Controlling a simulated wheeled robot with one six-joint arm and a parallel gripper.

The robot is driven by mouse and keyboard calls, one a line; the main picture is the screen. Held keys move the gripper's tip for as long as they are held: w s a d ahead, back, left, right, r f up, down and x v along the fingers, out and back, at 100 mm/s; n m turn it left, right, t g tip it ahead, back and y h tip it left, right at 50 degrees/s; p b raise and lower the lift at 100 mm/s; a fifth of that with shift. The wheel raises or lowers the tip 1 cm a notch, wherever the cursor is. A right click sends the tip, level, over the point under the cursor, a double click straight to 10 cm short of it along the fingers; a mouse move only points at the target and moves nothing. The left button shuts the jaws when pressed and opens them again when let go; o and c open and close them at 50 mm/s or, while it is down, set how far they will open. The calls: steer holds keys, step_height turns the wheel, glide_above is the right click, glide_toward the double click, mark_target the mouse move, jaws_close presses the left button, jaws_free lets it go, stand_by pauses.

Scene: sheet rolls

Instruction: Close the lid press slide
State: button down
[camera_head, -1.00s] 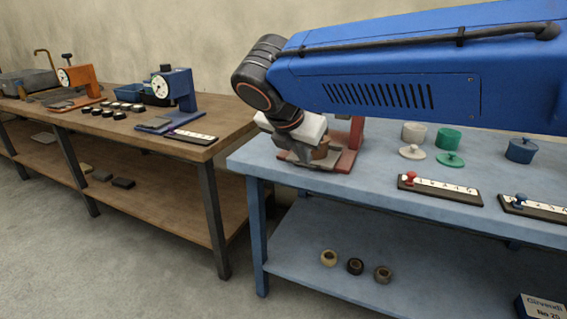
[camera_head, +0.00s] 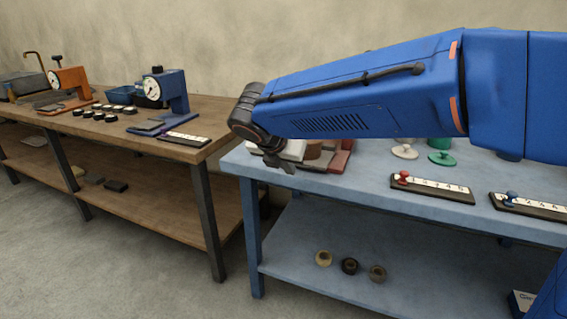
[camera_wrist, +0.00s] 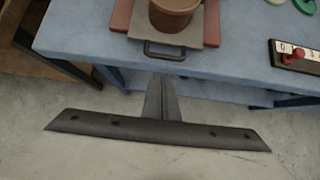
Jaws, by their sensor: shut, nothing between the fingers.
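The lid press shows in the wrist view as a red base (camera_wrist: 121,14) on the blue table, with a grey slide plate (camera_wrist: 196,40) sticking out at the front. A brown pot (camera_wrist: 174,16) stands on the plate. The slide's dark loop handle (camera_wrist: 165,56) points at me, near the table's front edge. My gripper (camera_wrist: 162,80) is shut and empty, in front of the handle and apart from it in that picture. In the head view my gripper (camera_head: 286,167) is at the table's front left, beside the pot (camera_head: 313,150) and red base (camera_head: 341,158). My arm hides much of the press.
On the blue table (camera_head: 365,186), a strip with a red knob (camera_head: 432,188) and one with a blue knob (camera_head: 533,207) lie to the right. A white lid (camera_head: 404,152) and green lid (camera_head: 441,158) lie behind. A wooden bench (camera_head: 205,124) stands left across a gap.

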steer(key=w, duration=0.1)
steer(key=w+d, duration=0.1)
steer(key=shift+w+f, duration=0.2)
steer(key=shift+w, duration=0.15)
steer(key=w+d, duration=0.1)
steer(key=w, duration=0.4)
steer(key=w+d, duration=0.2)
steer(key=w, duration=0.2)
steer(key=w+d, duration=0.2)
steer(key=w, duration=0.3)
steer(key=shift+w+d, duration=0.2)
steer(key=shift+w, duration=0.15)
